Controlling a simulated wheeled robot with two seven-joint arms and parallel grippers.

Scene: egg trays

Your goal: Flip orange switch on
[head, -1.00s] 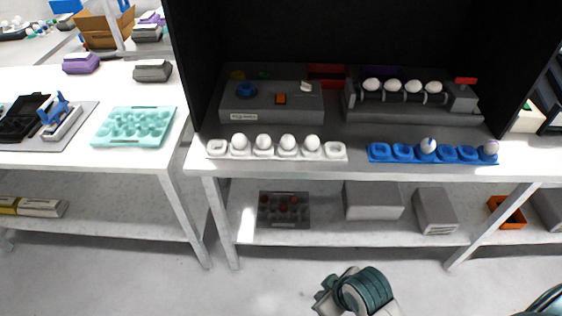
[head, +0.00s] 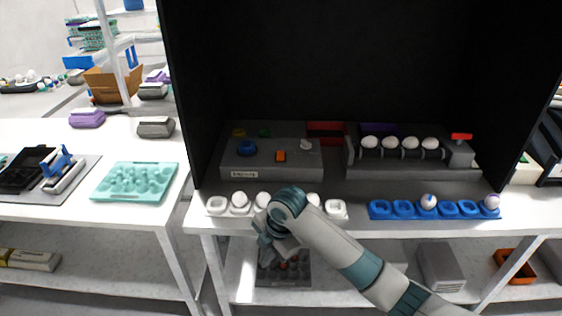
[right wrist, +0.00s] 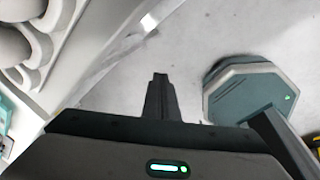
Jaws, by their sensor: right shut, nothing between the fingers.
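The orange switch (head: 280,156) is a small orange block on top of the grey control box (head: 300,173) inside the black-walled booth. I cannot tell from its look whether it is on or off. My right gripper (head: 270,246) is in front of the table's front edge, below and nearer than the control box, well apart from the switch. My forearm reaches in from the lower right. In the right wrist view the fingers (right wrist: 160,98) are together with nothing between them. The switch does not show in that view. My left gripper is out of view.
A blue knob (head: 247,148) and a light grey knob (head: 306,144) flank the switch. A white egg holder (head: 217,206), partly behind my right arm, and a blue egg holder (head: 379,210) line the front edge. A roller unit with eggs (head: 410,168) stands right.

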